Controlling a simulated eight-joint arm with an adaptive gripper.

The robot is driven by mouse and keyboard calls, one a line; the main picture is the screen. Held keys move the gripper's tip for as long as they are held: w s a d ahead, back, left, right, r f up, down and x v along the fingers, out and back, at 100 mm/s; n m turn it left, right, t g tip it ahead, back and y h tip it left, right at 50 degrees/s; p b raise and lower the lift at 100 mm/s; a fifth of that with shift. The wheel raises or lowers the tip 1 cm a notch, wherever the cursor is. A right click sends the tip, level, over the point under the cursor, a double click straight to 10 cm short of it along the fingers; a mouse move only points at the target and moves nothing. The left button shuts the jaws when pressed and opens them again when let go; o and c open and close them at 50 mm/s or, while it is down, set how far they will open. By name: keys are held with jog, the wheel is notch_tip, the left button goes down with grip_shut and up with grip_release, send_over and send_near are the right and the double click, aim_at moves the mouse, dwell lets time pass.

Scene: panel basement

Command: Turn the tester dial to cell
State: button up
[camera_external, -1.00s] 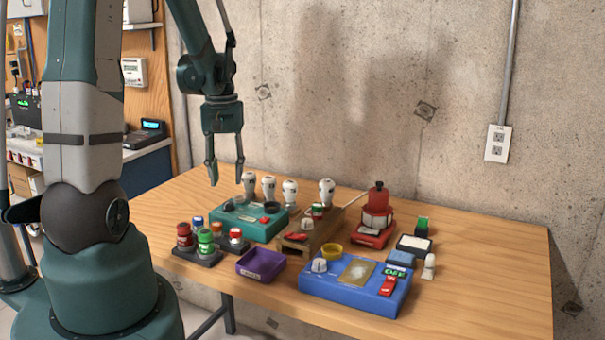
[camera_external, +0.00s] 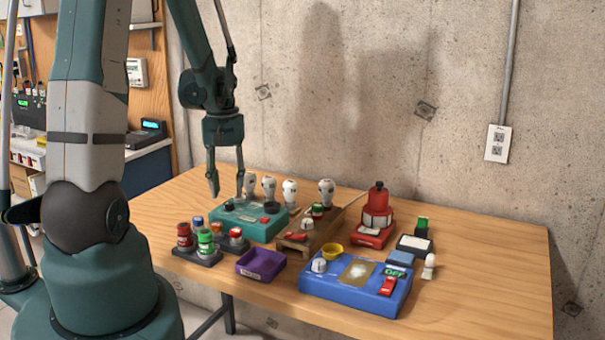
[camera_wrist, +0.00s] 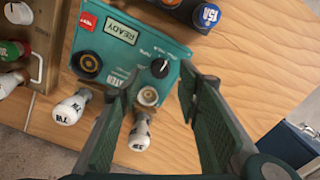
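The tester is a teal box (camera_external: 262,229) at the back left of the table; its face fills the upper middle of the wrist view (camera_wrist: 112,55). Its dial is a round black knob (camera_wrist: 158,68) with a white pointer mark; the small lettering around it is not readable. A red TEST button (camera_wrist: 88,20) and a READY display (camera_wrist: 121,31) are on the same face. My gripper (camera_external: 226,192) is open and empty, pointing down above the tester's left end. In the wrist view its fingers (camera_wrist: 162,84) are spread, with the dial just beyond the gap between them.
Several white bulbs (camera_external: 290,191) stand behind the tester. Coloured cans (camera_external: 205,240) stand in front left, with a purple tray (camera_external: 262,264) nearby. A wooden rack (camera_external: 304,241), a red device (camera_external: 376,219) and a blue box (camera_external: 340,287) are to the right. The table's right part is bare.

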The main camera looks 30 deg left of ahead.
aim_at(228, 203)
jog(key=shift+f, duration=2.05)
jog(key=c, duration=0.9)
